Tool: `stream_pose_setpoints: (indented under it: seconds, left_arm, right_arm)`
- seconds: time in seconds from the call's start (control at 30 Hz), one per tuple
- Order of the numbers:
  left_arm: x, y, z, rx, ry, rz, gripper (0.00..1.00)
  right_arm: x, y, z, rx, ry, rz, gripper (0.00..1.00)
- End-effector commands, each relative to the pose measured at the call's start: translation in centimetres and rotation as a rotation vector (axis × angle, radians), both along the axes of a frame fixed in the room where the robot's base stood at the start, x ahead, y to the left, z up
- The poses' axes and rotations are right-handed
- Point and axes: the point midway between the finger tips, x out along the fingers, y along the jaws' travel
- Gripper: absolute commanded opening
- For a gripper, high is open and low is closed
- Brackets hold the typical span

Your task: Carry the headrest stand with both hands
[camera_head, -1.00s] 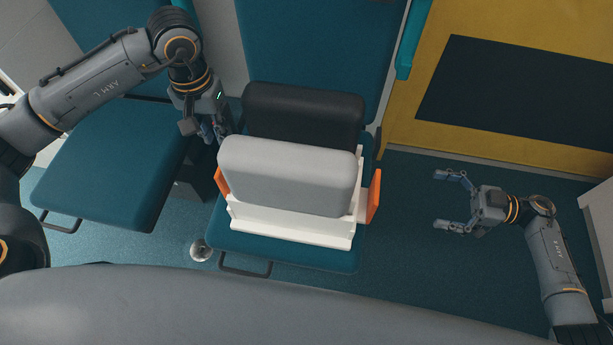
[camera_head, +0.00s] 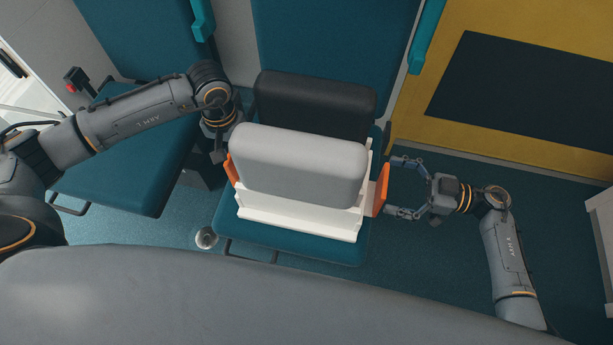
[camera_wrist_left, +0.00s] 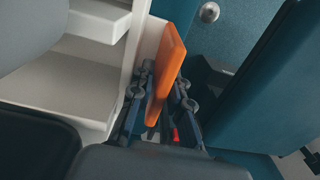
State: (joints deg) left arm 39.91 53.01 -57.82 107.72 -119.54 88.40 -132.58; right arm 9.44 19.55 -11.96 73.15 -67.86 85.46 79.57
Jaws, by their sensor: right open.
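The headrest stand is a white stepped rack (camera_head: 300,222) with a light grey headrest (camera_head: 298,163) in front and a black headrest (camera_head: 315,104) behind. It rests on a teal seat. It has an orange handle at each end: the right one (camera_head: 381,190) and the left one (camera_head: 232,169), which also shows in the left wrist view (camera_wrist_left: 168,65). My right gripper (camera_head: 390,186) is open, its fingertips on either side of the right handle. My left gripper (camera_wrist_left: 162,90) has its fingers on either side of the left handle, with some gap visible; its fingers are hidden in the head view.
A second teal seat (camera_head: 125,165) is at the left, under my left arm. A yellow wall (camera_head: 430,115) with a dark panel stands at the back right. A round metal floor fitting (camera_head: 206,238) is by the front left. Teal floor (camera_head: 430,255) is clear at the right.

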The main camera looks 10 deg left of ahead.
Motion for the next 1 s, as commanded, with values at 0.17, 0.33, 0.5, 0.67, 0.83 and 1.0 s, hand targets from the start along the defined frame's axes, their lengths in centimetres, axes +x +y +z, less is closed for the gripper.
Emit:
stream_pose_setpoints:
  seconds: [0.17, 0.33, 0.5, 0.67, 0.83, 1.0]
  left_arm:
    - [0.0, 0.0, -1.6, 0.0, 0.001, 0.0, 0.17]
    - [0.0, 0.0, -2.0, 0.0, -0.001, -0.001, 0.17]
    - [0.0, 0.0, -2.0, 0.0, -0.001, -0.001, 0.17]
    - [0.0, 0.0, -1.9, 0.0, -0.001, -0.001, 0.0]
    - [0.0, 0.0, -1.9, 0.0, -0.001, -0.001, 0.0]
    - [0.0, 0.0, -1.9, -0.001, -0.001, -0.001, 0.0]
  right_arm:
    - [0.0, 1.6, 0.0, 0.0, 0.0, -0.001, 1.0]
    - [0.0, 2.0, 0.0, -0.001, 0.0, -0.001, 1.0]
    - [0.0, 1.9, 0.0, -0.001, 0.0, -0.001, 1.0]
    - [0.0, 1.9, 0.0, -0.001, 0.0, -0.001, 0.73]
    - [0.0, 1.9, 0.0, -0.001, 0.0, 0.0, 0.39]
    - [0.0, 1.9, 0.0, -0.001, 0.0, 0.0, 0.21]
